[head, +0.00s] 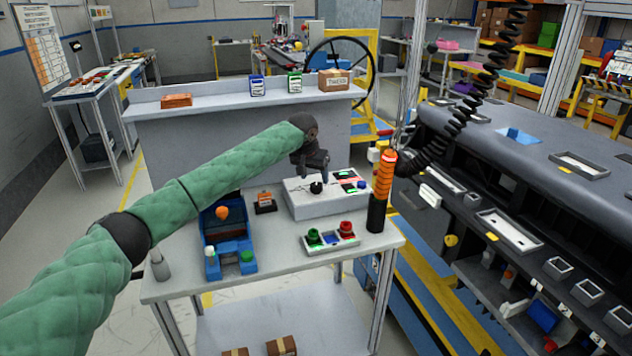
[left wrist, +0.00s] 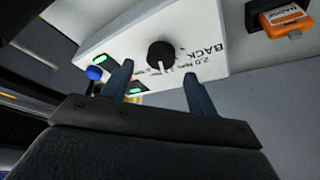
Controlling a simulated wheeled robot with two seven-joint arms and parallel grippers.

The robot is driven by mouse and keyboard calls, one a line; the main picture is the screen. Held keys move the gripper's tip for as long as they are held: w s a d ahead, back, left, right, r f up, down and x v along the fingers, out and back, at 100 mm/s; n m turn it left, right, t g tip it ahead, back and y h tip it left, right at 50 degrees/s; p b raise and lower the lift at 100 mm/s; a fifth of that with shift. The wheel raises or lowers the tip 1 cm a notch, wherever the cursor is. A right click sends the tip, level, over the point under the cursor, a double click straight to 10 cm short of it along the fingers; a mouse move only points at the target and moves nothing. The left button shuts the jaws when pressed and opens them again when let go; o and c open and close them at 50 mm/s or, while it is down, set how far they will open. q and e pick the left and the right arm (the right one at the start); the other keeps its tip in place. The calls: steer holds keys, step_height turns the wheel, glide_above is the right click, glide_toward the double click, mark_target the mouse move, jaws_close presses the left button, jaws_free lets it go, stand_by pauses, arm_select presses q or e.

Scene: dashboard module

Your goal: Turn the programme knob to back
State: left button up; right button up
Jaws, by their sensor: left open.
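The programme knob is a round black knob (head: 316,187) on top of a white box (head: 300,206) on the grey bench. It also shows in the left wrist view (left wrist: 160,55), with a small white mark on its edge facing my gripper. The word BACK is printed to the right of the knob there, with "2.0 Nm" lettering beside it. My left gripper (head: 314,175) is above the box, close to the knob. In the left wrist view its two fingers (left wrist: 159,70) are apart, one on each side of the knob's line, with nothing between them. My right gripper is out of view.
Green and red indicator patches and a blue button (left wrist: 93,73) sit on the box. An orange torque tool (head: 383,185) stands right of it. A button tray (head: 330,240) is in front, a blue holder (head: 226,238) left. The dark dashboard module (head: 530,160) is at right.

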mark_target(316, 184)
arm_select(q)
steer(key=shift+p+x, duration=0.35)
steer(key=shift+x, duration=1.65)
steer(key=shift+s, duration=0.1)
steer(key=c, duration=1)
